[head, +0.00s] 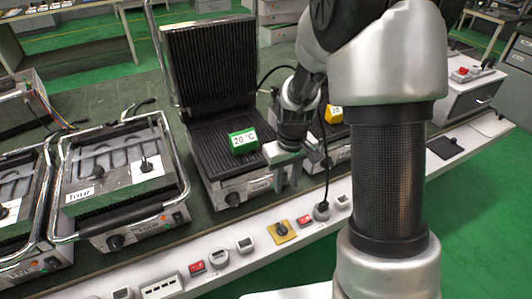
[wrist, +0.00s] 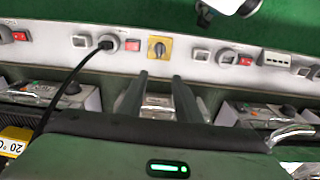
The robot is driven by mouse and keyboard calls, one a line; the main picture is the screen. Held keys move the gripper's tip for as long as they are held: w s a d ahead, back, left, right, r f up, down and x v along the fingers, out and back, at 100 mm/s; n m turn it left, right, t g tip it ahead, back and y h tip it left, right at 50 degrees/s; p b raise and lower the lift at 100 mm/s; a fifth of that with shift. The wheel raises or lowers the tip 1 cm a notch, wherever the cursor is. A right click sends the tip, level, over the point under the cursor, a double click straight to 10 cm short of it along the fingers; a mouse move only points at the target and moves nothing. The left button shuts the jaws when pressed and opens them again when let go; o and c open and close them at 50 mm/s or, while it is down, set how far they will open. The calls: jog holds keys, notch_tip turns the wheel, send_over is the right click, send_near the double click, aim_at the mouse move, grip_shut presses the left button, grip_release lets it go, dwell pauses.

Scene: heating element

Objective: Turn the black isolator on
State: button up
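The black isolator (head: 281,229) is a black rotary knob on a yellow square plate, set in the pale strip along the bench's front edge. In the wrist view the black isolator (wrist: 158,48) appears just beyond the fingertips, roughly centred between them; its knob looks about vertical there. My gripper (head: 287,183) is above and behind the isolator, near the right front corner of the open grill. In the wrist view my gripper (wrist: 160,77) has its two dark fingers apart with nothing held between them. The fingers are apart from the knob.
The open grill (head: 210,90) carries a green "20 °C" block (head: 243,141). A closed grill (head: 120,185) stands left. A black cable runs to a socket (head: 321,211) right of the isolator. Red switches (head: 196,267) sit along the strip. A yellow block (head: 333,114) is behind.

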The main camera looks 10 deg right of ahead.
send_over(283, 226)
notch_tip(283, 226, down, 6)
jog(key=shift+g, duration=0.3)
notch_tip(283, 226, down, 18)
jog(key=b, duration=0.3)
jog(key=shift+a+r, duration=0.1)
jog(key=shift+r, duration=0.15)
grip_shut()
